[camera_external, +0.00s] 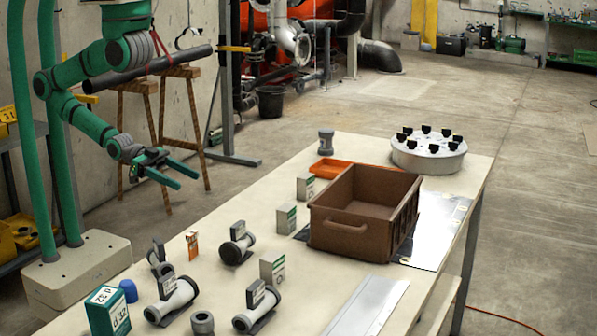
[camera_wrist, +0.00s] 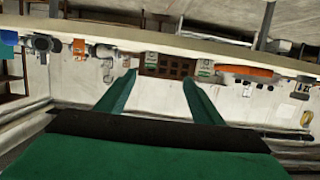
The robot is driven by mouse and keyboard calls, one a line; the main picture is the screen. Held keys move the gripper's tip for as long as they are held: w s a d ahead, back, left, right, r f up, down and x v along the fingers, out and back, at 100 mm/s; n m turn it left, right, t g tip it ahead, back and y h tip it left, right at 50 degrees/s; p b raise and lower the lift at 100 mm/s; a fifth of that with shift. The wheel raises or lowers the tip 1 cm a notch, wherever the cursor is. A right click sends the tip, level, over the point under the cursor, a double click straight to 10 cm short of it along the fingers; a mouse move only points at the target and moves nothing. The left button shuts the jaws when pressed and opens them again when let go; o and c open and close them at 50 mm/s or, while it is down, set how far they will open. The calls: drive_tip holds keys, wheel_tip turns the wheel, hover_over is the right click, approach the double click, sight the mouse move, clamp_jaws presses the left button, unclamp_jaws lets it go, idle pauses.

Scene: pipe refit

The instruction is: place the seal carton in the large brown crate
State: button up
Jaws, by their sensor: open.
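The large brown crate (camera_external: 347,227) stands on the table, open at the top and seemingly empty inside. It also shows small in the wrist view (camera_wrist: 149,68). Several small white-and-green cartons stand upright on the table: one behind the crate's left side (camera_external: 305,186), one left of it (camera_external: 286,217), one nearer the front (camera_external: 272,268). A larger white-and-green box marked "d 32" (camera_external: 107,311) is at the front left. I cannot tell which is the seal carton. My gripper (camera_external: 188,180) is open and empty, beyond the table's left edge, well away from the crate and cartons.
Grey pipe fittings (camera_external: 178,297) and a small orange-and-white box (camera_external: 192,244) stand at the table's front left. An orange tray (camera_external: 330,168) and a round metal flange (camera_external: 429,153) are behind the crate. Metal sheets (camera_external: 367,307) lie in front and right of it.

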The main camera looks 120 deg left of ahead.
drive_tip(key=w+a, duration=0.1)
drive_tip(key=w, duration=0.5)
drive_tip(key=w+a+f+g, duration=0.1)
drive_tip(key=w, duration=0.6)
drive_tip(key=w+f+g+y, duration=0.1)
drive_tip(key=w, duration=0.5)
drive_tip(key=shift+w+a+f, duration=0.2)
drive_tip(key=shift+a+f, duration=0.05)
drive_tip(key=shift+a, duration=0.15)
drive_tip(key=w, duration=0.2)
drive_tip(key=w+d+r+g, duration=0.1)
drive_tip(key=w, duration=0.1)
drive_tip(key=w+d+r+g, duration=0.1)
drive_tip(key=shift+w+d, duration=0.2)
drive_tip(key=shift+w, duration=0.2)
drive_tip(key=g, duration=0.2)
approach(286, 217)
drive_tip(key=s+a+f, duration=0.1)
drive_tip(key=s+a, duration=0.1)
drive_tip(key=a, duration=0.1)
drive_tip(key=h, duration=0.1)
drive_tip(key=x, duration=0.5)
drive_tip(key=shift+w+d+f, duration=0.1)
drive_tip(key=shift+w+d, duration=0.1)
drive_tip(key=shift+w, duration=0.05)
drive_tip(key=shift+a+x, duration=0.15)
drive_tip(key=shift+x, duration=1.15)
drive_tip(key=shift+a+x, duration=0.2)
drive_tip(key=shift+x, duration=1.15)
